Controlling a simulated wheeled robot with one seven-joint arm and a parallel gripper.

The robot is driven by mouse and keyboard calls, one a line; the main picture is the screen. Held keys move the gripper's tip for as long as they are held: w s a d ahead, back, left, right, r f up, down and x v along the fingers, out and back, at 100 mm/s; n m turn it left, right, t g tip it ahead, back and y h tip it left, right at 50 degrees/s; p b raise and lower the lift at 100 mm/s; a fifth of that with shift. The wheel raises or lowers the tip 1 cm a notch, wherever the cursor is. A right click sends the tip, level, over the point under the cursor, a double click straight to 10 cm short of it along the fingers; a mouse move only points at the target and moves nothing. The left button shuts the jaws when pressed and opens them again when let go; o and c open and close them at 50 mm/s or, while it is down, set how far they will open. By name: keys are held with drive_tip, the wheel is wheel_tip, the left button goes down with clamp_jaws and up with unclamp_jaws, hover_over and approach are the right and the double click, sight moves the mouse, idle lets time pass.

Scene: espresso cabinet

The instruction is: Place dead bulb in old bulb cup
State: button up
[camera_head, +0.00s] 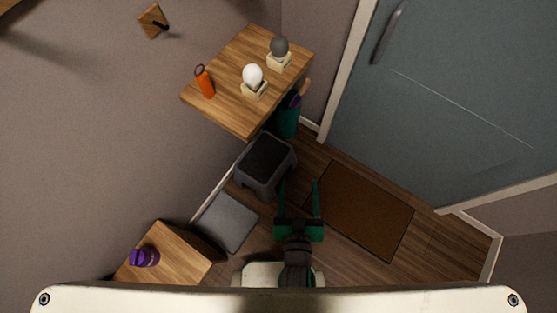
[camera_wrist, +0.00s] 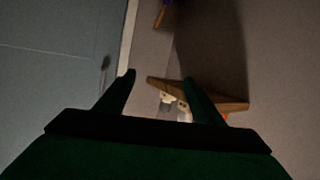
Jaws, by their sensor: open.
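A dark grey bulb (camera_head: 279,46), which looks like the dead bulb, sits upright on a small cream base (camera_head: 279,62) at the far corner of a wooden tabletop. A white bulb (camera_head: 253,75) sits on a similar cream base (camera_head: 254,91) nearer the middle. No cup is clearly marked as the old bulb cup; a purple cup-like object (camera_head: 145,257) lies or stands on another wooden surface at lower left. My gripper (camera_head: 298,183) is open and empty, over the floor, well short of the tabletop. Its open fingers also show in the wrist view (camera_wrist: 160,77).
An orange object with a dark loop (camera_head: 205,82) is at the wooden tabletop's left (camera_head: 232,113). A teal bin (camera_head: 289,122) with things sticking out stands beside it. A grey stool (camera_head: 265,160), a grey cushion-like square (camera_head: 226,222) and a brown mat (camera_head: 360,210) are on the floor.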

drive_tip(key=s+a+r, duration=0.6)
drive_tip(key=s, duration=0.4)
drive_tip(key=shift+s+y, duration=0.3)
drive_tip(key=shift+y, duration=0.1)
